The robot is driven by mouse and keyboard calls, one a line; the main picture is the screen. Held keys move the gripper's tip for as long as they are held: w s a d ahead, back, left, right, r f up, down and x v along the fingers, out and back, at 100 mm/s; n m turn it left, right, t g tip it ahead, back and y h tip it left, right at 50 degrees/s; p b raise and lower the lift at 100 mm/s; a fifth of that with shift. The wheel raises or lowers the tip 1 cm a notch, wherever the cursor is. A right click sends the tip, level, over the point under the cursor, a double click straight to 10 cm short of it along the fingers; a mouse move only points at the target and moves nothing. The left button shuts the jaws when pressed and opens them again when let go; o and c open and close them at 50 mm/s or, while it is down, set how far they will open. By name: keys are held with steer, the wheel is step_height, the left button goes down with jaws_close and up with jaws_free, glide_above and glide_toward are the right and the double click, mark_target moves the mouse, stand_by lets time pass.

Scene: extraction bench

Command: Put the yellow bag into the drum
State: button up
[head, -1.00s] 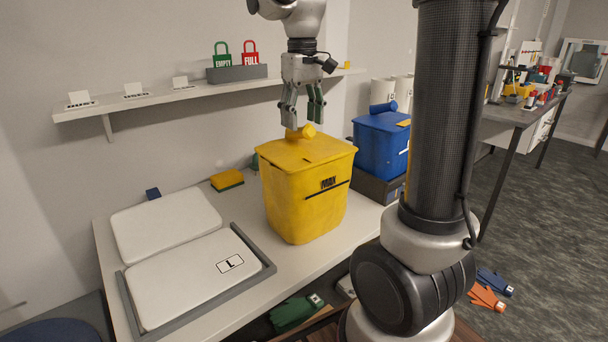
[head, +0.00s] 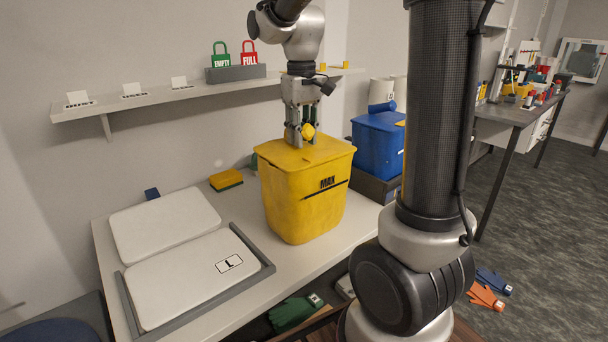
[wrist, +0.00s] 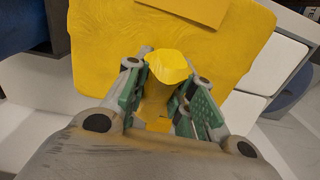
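A yellow drum-like bin (head: 305,205) marked MAX stands on the bench in the head view. Its lid (head: 290,153) is on, with a yellow knob (head: 309,131) on top; lid (wrist: 105,45) and knob (wrist: 168,68) also show in the wrist view. My gripper (head: 302,138) points down over the lid. Its green-padded fingers in the wrist view (wrist: 163,100) lie on both sides of the knob and look closed against it. The lid looks seated on the bin. I cannot make out a yellow bag; the bin's inside is hidden.
A blue bin (head: 378,148) stands behind on the right. Left are two white lids or pads (head: 190,280), one marked L in a grey tray, and a yellow-green sponge (head: 226,180). A wall shelf (head: 150,102) runs behind. Orange (head: 486,297) and green (head: 295,312) items lie lower down.

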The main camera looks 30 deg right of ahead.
jaws_close()
steer(key=shift+r, duration=0.1)
steer(key=shift+r, duration=1.5)
steer(key=shift+s, duration=0.1)
